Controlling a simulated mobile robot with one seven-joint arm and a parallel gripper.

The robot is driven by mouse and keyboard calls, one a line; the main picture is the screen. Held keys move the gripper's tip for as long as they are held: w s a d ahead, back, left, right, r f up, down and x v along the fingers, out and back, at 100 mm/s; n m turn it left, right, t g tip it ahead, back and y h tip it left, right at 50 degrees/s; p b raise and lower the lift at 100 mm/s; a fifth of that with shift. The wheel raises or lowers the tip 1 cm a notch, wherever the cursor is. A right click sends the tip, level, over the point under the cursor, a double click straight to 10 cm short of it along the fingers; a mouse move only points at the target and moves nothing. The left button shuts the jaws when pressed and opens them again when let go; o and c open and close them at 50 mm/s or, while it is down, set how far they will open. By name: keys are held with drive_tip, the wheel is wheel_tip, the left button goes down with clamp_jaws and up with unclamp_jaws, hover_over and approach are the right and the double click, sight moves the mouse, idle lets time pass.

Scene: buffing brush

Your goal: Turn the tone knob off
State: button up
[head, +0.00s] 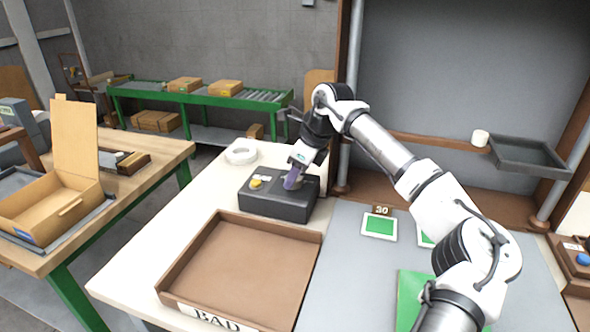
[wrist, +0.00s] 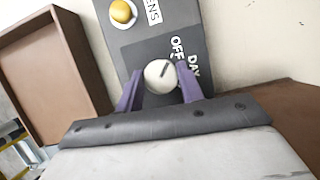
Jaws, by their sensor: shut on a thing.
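The knob (wrist: 160,76) is a round pale cap with a dark pointer line, on a dark control box (head: 277,205). In the wrist view it sits beside the printed words "OFF" and "DAY", and the pointer line slants up and to the right, near "OFF". No label reading "tone" is legible. My gripper (wrist: 160,80) is shut on the knob, one purple finger on each side. In the head view my gripper (head: 291,182) is over the right part of the box and hides the knob there. A yellow button (wrist: 121,11) is on the same box; it also shows in the head view (head: 256,183).
A brown tray (head: 172,278) marked "BAD" stands in front of the box. A white ring-shaped roll (head: 241,152) is behind it. A grey mat with green cards (head: 380,226) lies to the right.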

drive_tip(key=shift+n, duration=0.3)
drive_tip(key=o, duration=1)
drive_tip(key=v, duration=1.3)
drive_tip(key=shift+d+r+b, duration=0.2)
drive_tip(key=shift+r+b, duration=0.15)
drive_tip(key=shift+r, duration=0.05)
